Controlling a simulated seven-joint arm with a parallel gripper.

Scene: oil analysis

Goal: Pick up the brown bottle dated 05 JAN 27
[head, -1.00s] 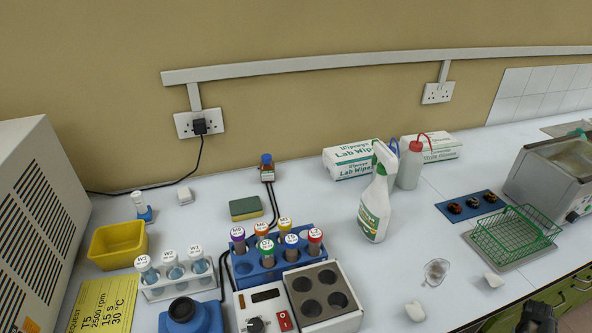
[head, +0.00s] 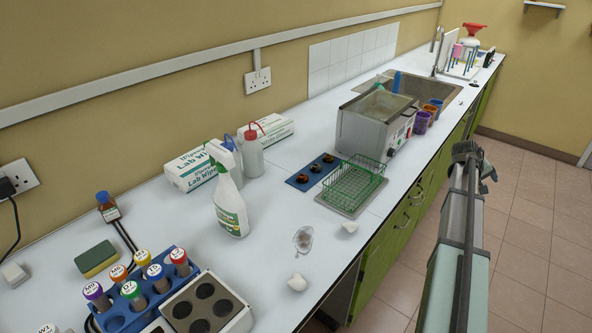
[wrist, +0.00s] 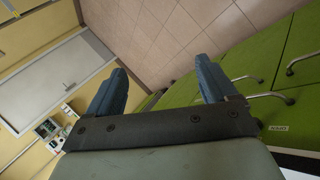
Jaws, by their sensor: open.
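A small brown bottle (head: 108,206) with a blue cap and a pale label stands at the back of the bench on the left in the head view, near the wall. The date on its label is too small to read. My gripper (wrist: 160,88) is open and empty in the wrist view, its two blue fingers spread, facing the floor and green cabinet fronts. In the head view my arm is at the right, beyond the bench's front edge and far from the bottle; the fingers cannot be made out there.
A spray bottle (head: 229,200), wipes box (head: 192,170) and wash bottle (head: 252,152) stand right of the brown bottle. A sponge (head: 97,258) and blue tube rack (head: 150,295) are in front of it. A green wire basket (head: 354,184) and metal bath (head: 372,125) sit farther right.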

